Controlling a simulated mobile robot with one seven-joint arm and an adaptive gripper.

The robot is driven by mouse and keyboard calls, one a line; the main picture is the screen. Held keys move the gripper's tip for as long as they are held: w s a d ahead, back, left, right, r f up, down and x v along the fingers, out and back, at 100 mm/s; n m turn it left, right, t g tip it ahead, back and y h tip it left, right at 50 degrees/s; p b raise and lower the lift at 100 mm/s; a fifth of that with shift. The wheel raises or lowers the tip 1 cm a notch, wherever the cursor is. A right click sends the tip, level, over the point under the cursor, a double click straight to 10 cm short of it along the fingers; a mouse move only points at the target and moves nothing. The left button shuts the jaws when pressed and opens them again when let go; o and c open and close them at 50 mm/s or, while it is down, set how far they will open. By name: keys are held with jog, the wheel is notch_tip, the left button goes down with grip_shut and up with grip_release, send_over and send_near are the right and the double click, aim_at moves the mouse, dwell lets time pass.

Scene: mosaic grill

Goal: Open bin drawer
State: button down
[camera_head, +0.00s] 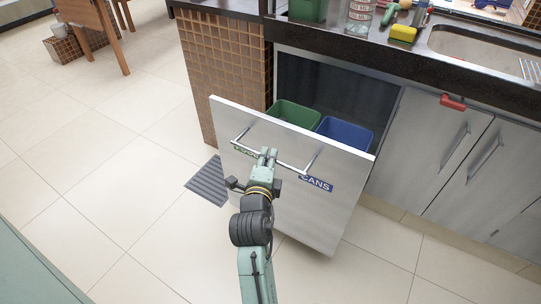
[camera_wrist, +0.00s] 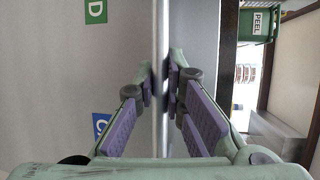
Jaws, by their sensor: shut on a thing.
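The bin drawer (camera_head: 280,210) stands pulled out from the counter, with its white front toward me. A green bin (camera_head: 296,113) and a blue bin (camera_head: 345,134) show inside it behind the front. The drawer's metal bar handle (camera_head: 292,163) runs across the upper front; it also shows as an upright bar in the wrist view (camera_wrist: 161,40). My gripper (camera_head: 266,155) is shut on the handle near its middle. In the wrist view my gripper's fingers (camera_wrist: 162,88) close on the bar from both sides.
A grey floor grate (camera_head: 208,182) lies left of the drawer. Cabinet doors (camera_head: 440,150) with a red cloth (camera_head: 453,102) are to the right. Above are the counter with a sponge (camera_head: 403,34) and the sink (camera_head: 485,50). Tiled floor (camera_head: 120,200) is clear at the left.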

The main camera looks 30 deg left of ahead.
dwell(0.3)
jog(key=c, duration=1.7)
grip_release()
jog(key=shift+o, duration=0.2)
jog(key=shift+r, duration=0.1)
